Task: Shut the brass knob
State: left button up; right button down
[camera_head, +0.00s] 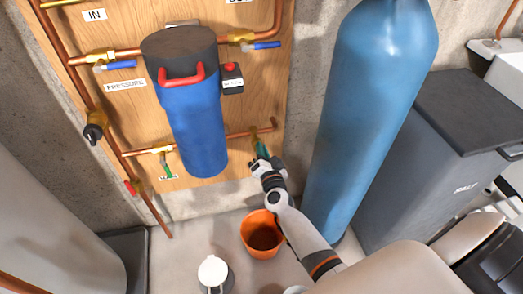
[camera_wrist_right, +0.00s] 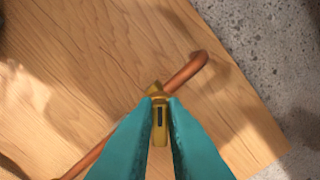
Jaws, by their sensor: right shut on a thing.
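The brass knob (camera_wrist_right: 160,135) sits on a copper pipe (camera_wrist_right: 183,73) along the wooden panel. My right gripper (camera_head: 259,146) is at the lower right part of the panel, at this pipe. In the right wrist view its two teal fingers (camera_wrist_right: 161,104) are shut on the knob, one on each side. The knob's long side points down the picture, at a slant to the pipe. In the head view the fingers and arm hide the knob. My left gripper is not in view.
A blue filter housing (camera_head: 195,125) with a red handle hangs left of my gripper. A tall blue tank (camera_head: 365,110) stands close on the right. An orange bucket (camera_head: 258,218) is on the floor below. A valve with a green handle (camera_head: 167,168) is at the panel's lower left.

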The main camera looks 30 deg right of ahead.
pick_arm(q)
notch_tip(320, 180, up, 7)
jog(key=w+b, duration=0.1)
jog(key=b, duration=0.1)
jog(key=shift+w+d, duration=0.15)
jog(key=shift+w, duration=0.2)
pick_arm(e)
jog(key=shift+s+d+f+m, duration=0.1)
jog(key=shift+f+m, duration=0.05)
jog(key=shift+m, duration=1.45)
jog(key=shift+w+f+m, duration=0.1)
jog(key=shift+f+m, duration=0.1)
jog(key=shift+m, duration=1.4)
jog(key=shift+s+d+f+m, duration=0.1)
jog(key=shift+f+m, duration=0.05)
jog(key=shift+m, duration=1.45)
jog(key=c, duration=1.5)
grip_release()
